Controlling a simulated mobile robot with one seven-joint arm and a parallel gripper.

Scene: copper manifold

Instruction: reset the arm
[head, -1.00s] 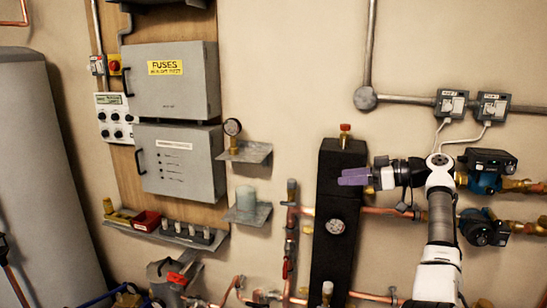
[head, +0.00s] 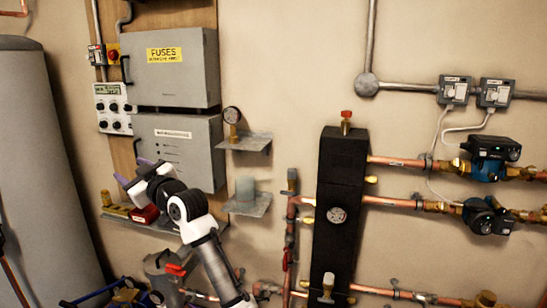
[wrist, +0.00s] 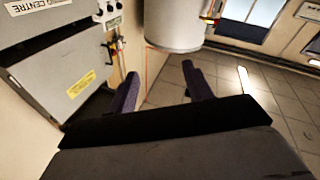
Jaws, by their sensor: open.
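My gripper (head: 136,178) is at the lower left in the head view, in front of the lower grey fuse box (head: 178,150) and above the shelf below it. Its purple fingers point to the left and partly hide behind my wrist. In the wrist view my gripper (wrist: 160,90) shows two purple fingers spread apart with nothing between them. The gripper is open and empty.
A grey cylinder tank (head: 35,150) stands at the left. A shelf (head: 165,229) with a red item (head: 146,214) lies just below my gripper. The black manifold (head: 341,200) with copper pipes stands at the right.

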